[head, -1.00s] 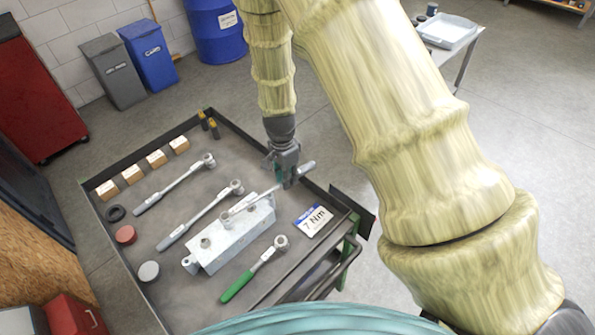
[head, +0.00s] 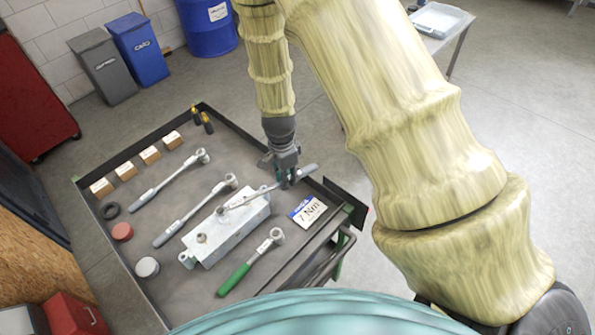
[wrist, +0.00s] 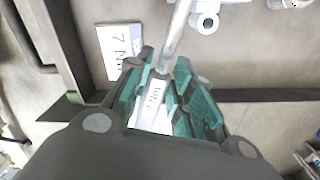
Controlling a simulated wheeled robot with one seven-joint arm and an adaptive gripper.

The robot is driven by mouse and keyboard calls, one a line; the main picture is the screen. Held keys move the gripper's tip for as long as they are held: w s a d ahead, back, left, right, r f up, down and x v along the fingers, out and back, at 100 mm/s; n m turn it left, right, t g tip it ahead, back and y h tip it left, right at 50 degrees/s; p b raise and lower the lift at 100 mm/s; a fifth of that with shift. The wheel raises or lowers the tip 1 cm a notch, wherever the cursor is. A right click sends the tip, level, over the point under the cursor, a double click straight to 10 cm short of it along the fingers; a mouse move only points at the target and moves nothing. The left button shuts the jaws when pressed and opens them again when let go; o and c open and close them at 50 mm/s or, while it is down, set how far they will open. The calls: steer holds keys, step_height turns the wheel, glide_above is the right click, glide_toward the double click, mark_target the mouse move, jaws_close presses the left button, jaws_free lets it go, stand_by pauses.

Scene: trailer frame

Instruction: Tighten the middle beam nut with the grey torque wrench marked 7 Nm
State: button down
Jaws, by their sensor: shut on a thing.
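My gripper (head: 288,180) is shut on the handle of a grey torque wrench (head: 252,196), over the back right part of the cart. The handle also shows between the green finger pads in the wrist view (wrist: 174,42); a white label (wrist: 155,93) on it is too blurred to read surely. The wrench's head sits over the middle part of the grey beam (head: 230,242) and appears to be on a nut there, which it hides. Another nut (head: 202,238) shows bare toward the beam's near left end.
A "7 Nm" card (head: 308,212) lies right of the beam. A green-handled wrench (head: 250,263) lies in front of it; two grey wrenches (head: 195,212) (head: 170,181) lie behind left. Blocks and round pieces line the cart's left side. The cart (head: 165,290) has a raised rim.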

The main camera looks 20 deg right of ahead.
steer(key=shift+s+m+p, duration=0.45)
steer(key=shift+s+m, duration=0.35)
steer(key=shift+s, duration=0.95)
steer(key=shift+s+a+m+p, duration=0.2)
steer(key=shift+s+m, duration=0.25)
steer(key=shift+s, duration=0.35)
steer(key=shift+s+a+m+p, duration=0.1)
steer(key=shift+s+a+m, duration=0.1)
steer(key=shift+s+m, duration=0.4)
steer(key=shift+s, duration=0.2)
steer(key=shift+s+a+m, duration=0.3)
steer(key=shift+s+m, duration=0.1)
steer(key=shift+s, duration=0.4)
steer(key=shift+s+a+m, duration=0.25)
steer(key=shift+s+m, duration=0.1)
steer(key=shift+s, duration=0.4)
